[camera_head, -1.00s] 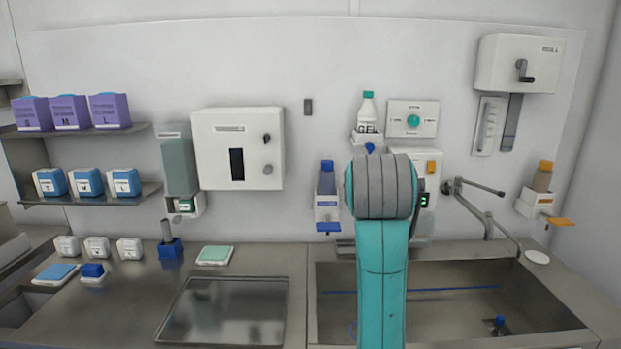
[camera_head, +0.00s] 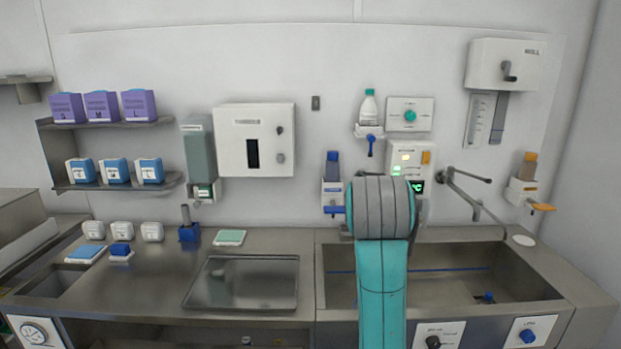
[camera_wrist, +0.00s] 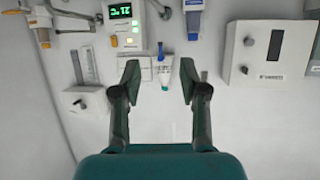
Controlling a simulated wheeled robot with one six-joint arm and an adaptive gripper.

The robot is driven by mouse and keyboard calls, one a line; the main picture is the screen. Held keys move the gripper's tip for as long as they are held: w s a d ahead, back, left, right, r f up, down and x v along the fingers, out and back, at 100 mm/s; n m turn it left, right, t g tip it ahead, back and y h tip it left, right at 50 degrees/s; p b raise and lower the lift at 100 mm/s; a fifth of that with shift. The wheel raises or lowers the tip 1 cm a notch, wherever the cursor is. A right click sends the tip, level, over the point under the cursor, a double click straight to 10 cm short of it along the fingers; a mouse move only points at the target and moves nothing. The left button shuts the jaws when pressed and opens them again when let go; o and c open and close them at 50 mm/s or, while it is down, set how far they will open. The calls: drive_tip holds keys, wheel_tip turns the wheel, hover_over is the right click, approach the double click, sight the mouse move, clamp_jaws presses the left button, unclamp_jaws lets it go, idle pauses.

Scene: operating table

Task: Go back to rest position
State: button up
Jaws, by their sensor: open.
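My gripper (camera_wrist: 160,85) shows in the wrist view with its two dark fingers spread apart and nothing between them. Beyond the gap, against the wall, is the gel bottle (camera_wrist: 163,75), apart from the fingers. The wrist picture appears upside down compared with the head view. In the head view my teal and grey arm rises in front of the sink, and my gripper is hidden behind it.
A steel sink (camera_head: 455,284) lies around and behind my arm. Wall dispensers stand behind it, among them a white box (camera_head: 256,140) and a control panel (camera_head: 411,160). Shelves (camera_head: 118,183) with boxes are at left. The counter holds a tray (camera_head: 243,282) and small items.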

drive_tip(key=s+d+f+n+y, duration=0.1)
drive_tip(key=s+f, duration=0.1)
drive_tip(key=f, duration=1)
drive_tip(key=s+d+f+n, duration=0.1)
drive_tip(key=s+f, duration=0.2)
drive_tip(key=f, duration=0.8)
drive_tip(key=s+d+f+n+y, duration=0.1)
drive_tip(key=s+d+f, duration=0.1)
drive_tip(key=s+f, duration=1.2)
drive_tip(key=s+d+f+t, duration=0.1)
drive_tip(key=s+f, duration=0.2)
drive_tip(key=s, duration=0.7)
drive_tip(key=s+d+f, duration=0.1)
drive_tip(key=s+f, duration=0.3)
drive_tip(key=s, duration=0.6)
drive_tip(key=s+r, duration=0.3)
drive_tip(key=s, duration=0.5)
drive_tip(key=s+r+m, duration=0.1)
drive_tip(key=s+r, duration=0.2)
drive_tip(key=s, duration=0.6)
drive_tip(key=shift+s+d+y, duration=0.2)
drive_tip(key=shift+d+y, duration=0.1)
